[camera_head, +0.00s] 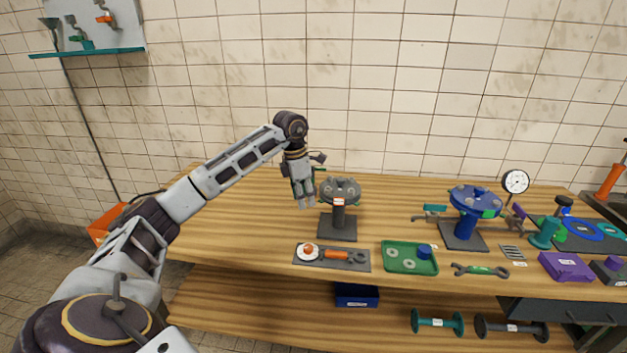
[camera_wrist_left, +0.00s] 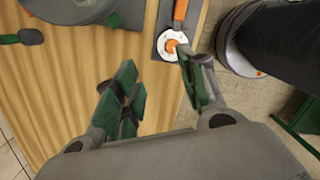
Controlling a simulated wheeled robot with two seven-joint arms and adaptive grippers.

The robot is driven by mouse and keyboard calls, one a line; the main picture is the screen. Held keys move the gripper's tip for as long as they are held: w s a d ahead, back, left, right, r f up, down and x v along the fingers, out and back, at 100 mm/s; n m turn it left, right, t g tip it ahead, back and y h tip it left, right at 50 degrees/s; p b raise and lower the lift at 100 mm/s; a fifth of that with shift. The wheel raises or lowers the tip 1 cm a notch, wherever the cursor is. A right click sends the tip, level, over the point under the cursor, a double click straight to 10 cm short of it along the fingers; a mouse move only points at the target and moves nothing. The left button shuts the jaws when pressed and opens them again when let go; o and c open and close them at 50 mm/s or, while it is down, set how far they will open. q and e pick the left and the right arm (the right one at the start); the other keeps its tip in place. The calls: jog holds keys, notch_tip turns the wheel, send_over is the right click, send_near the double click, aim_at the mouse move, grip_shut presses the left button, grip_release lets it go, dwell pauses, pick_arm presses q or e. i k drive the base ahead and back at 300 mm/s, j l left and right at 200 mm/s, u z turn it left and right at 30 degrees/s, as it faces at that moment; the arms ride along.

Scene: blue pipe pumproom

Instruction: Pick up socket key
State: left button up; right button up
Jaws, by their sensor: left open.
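My left gripper (camera_head: 304,200) is open and empty, fingers pointing down, above the bench just left of a grey round stand. It also shows in the left wrist view (camera_wrist_left: 158,80), with green finger pads apart. A dark mat (camera_head: 362,265) at the bench's front edge holds an orange-handled tool (camera_head: 337,255) and a white disc with an orange centre (camera_head: 308,252). The disc shows beyond the fingers in the left wrist view (camera_wrist_left: 164,47), beside the orange handle (camera_wrist_left: 181,10). Which item is the socket key I cannot tell for sure. My right gripper is out of view.
The grey stand (camera_head: 338,217) is close to the gripper. A green tray (camera_head: 397,266), a green-handled wrench (camera_head: 480,270) and a blue-topped stand (camera_head: 466,228) are further right. A purple block (camera_head: 566,267) lies at the right. The bench left of the gripper is clear.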

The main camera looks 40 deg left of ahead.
aim_at(313, 181)
jog(key=i+j, duration=0.85)
jog(key=i, duration=0.2)
